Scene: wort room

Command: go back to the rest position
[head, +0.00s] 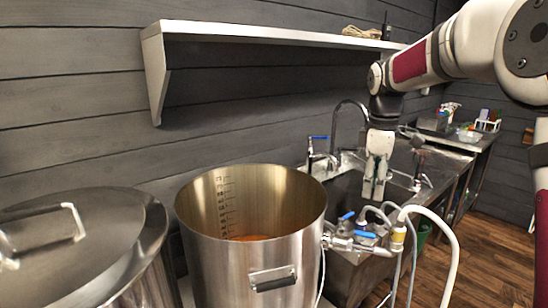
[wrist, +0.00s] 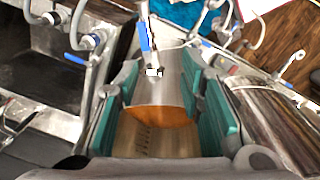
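My gripper (head: 375,190) hangs fingers-down at the end of my arm, right of the open steel kettle (head: 253,205) and in front of the sink area in the head view. In the wrist view my gripper (wrist: 166,85) shows two teal finger pads set wide apart, with nothing held between them. The gap frames part of the kettle's inside and an orange liquid (wrist: 162,122). The liquid (head: 248,238) also shows low in the kettle in the head view, beside a marked scale on the wall.
A lidded steel vessel (head: 95,245) stands at left. A wall shelf (head: 270,35) runs above the kettle. Hoses and blue-handled valves (head: 365,234) crowd the kettle's right side. A sink (head: 345,190) and a back counter (head: 460,138) lie beyond. Wooden floor (head: 495,250) is open at right.

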